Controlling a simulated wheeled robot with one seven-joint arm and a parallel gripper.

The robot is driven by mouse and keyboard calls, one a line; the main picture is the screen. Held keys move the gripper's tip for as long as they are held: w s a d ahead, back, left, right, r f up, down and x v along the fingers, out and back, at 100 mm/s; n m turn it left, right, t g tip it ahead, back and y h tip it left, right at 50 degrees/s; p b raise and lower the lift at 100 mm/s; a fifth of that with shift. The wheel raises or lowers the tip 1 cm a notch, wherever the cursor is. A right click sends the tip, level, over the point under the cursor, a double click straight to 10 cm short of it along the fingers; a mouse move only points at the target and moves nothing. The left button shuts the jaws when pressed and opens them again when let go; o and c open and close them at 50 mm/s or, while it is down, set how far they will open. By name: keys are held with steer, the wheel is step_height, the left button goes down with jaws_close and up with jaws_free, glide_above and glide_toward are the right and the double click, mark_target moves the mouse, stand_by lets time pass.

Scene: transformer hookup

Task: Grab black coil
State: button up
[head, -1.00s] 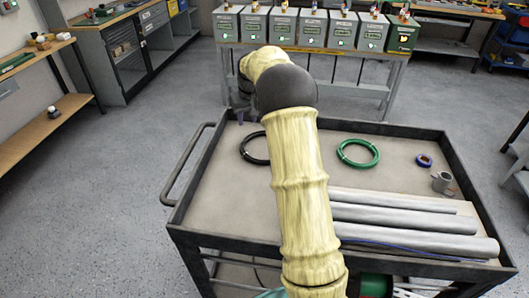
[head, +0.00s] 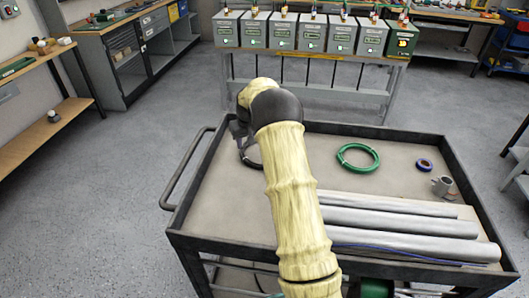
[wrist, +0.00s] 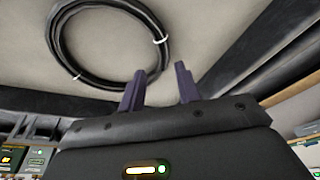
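The black coil (wrist: 62,62) lies on the top tray of the cart, a ring of black cable with white ties. In the head view only part of the coil (head: 248,160) shows, since my arm covers the rest. In the wrist view my gripper (wrist: 160,82) is open, with its two dark purple fingers apart and nothing between them. The fingertips point toward the tray, beside the lower right part of the ring. I cannot tell how high they are above it. In the head view my arm hides the fingertips.
The cart tray (head: 225,205) also holds a green coil (head: 358,157), a small blue roll (head: 424,165), a grey metal fitting (head: 442,186) and several grey pipes (head: 400,225). A raised rim and a handle (head: 187,165) bound the tray. A bench with several grey boxes (head: 283,32) stands behind.

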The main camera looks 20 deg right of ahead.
mark_target(245, 155)
steer(key=shift+x, duration=0.8)
steer(key=shift+f, duration=0.5)
steer(key=shift+s+x, duration=0.1)
steer(key=shift+x, duration=0.95)
steer(key=shift+s+x, duration=0.15)
steer(key=shift+x, duration=0.9)
steer(key=shift+f, duration=0.2)
steer(key=shift+c, duration=0.4)
jaws_close()
